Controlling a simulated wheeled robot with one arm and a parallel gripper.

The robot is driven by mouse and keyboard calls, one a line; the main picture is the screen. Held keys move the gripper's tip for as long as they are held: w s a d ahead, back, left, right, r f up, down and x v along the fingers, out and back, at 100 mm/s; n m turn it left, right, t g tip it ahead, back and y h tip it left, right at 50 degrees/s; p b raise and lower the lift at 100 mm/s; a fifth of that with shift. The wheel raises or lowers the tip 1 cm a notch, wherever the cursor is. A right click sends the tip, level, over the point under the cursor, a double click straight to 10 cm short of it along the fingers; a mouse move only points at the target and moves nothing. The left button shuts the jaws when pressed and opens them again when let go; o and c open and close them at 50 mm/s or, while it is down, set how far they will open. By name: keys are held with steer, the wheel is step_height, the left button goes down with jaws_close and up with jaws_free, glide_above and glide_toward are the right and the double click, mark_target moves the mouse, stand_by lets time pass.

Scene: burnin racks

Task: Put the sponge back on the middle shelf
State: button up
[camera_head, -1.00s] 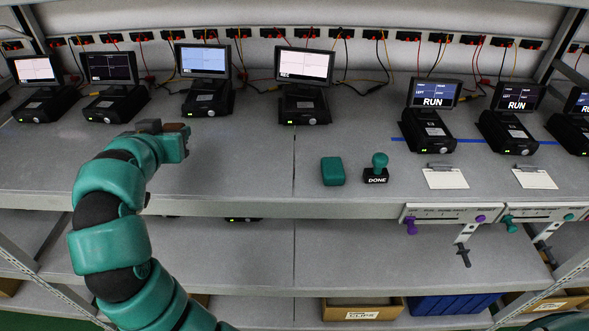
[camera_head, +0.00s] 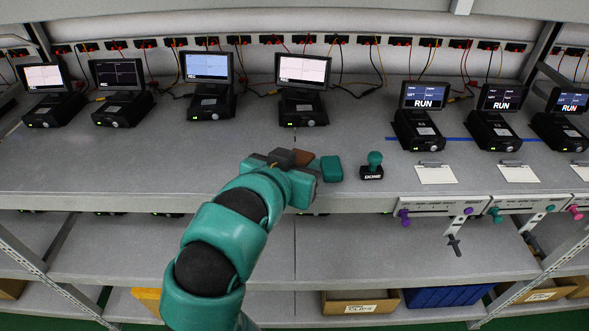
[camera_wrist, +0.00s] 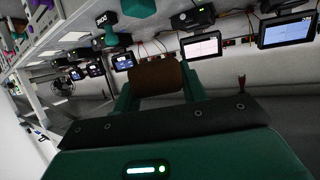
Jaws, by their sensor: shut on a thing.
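My gripper (camera_head: 300,174) is over the upper work surface (camera_head: 120,178), near its front edge and just left of a teal block (camera_head: 332,168). It is shut on a small brown block, which looks like the sponge (camera_head: 303,160). In the wrist view, the sponge (camera_wrist: 156,78) sits between the two teal fingers of my gripper (camera_wrist: 158,90). The middle shelf (camera_head: 390,246) lies below the work surface. Its visible front part is mostly bare, and its back is hidden under the work surface.
A teal-handled DONE stamp (camera_head: 373,167) stands right of the teal block. Screen units (camera_head: 303,95) line the back. Clipboards (camera_head: 436,173) lie at the right, above a lever panel (camera_head: 437,207) on the front edge. A cardboard box (camera_head: 360,303) and a blue bin (camera_head: 445,298) are lower down.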

steer(key=w+f+p, duration=0.1)
steer(key=w+f, duration=0.1)
steer(key=w, duration=0.2)
steer(key=w+f+p, duration=0.1)
steer(key=w+f, duration=0.2)
steer(key=w+f+p, duration=0.1)
steer(key=w+f, duration=0.2)
steer(key=w, duration=0.1)
steer(key=shift+w+a+p, duration=0.2)
steer(key=shift+w+p, duration=0.1)
steer(key=shift+w+a+f, duration=0.1)
steer(key=shift+w+f, duration=0.3)
steer(key=shift+f, duration=0.05)
step_height(320, 180, down, 2)
steer(key=shift+w+f+p, duration=0.1)
steer(key=shift+w+p, duration=0.05)
steer(key=shift+p, duration=0.35)
steer(key=shift+f, duration=0.65)
steer(key=shift+f, duration=0.25)
steer(key=o, duration=0.9)
steer(key=shift+o, duration=0.2)
steer(key=shift+r, duration=0.2)
